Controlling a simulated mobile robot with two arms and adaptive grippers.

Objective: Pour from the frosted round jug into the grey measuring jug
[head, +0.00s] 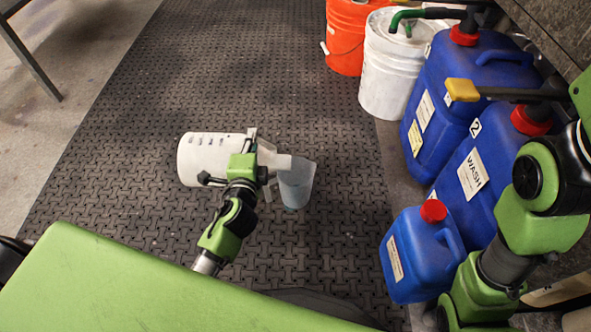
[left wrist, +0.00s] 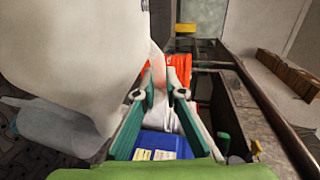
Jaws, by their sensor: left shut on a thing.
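The frosted round jug (head: 208,158) is tipped onto its side, its narrow neck pointing right. My left gripper (head: 243,168) is shut on it near the neck end. The jug's pale body (left wrist: 85,50) fills the upper left of the left wrist view, beside the gripper's fingers (left wrist: 158,112). The grey measuring jug (head: 296,187) stands upright just right of the gripper, with the frosted jug's mouth at its rim. It shows partly in the left wrist view (left wrist: 50,125). I cannot tell whether liquid is flowing. My right arm shows at the right, but its gripper does not.
Blue canisters (head: 470,170), a small blue canister (head: 418,262), a white bucket (head: 385,75) and an orange bucket (head: 347,38) line the right side. A yellow-ended bar (head: 462,90) juts out above the canisters. The dark textured mat (head: 200,80) is clear behind the jugs.

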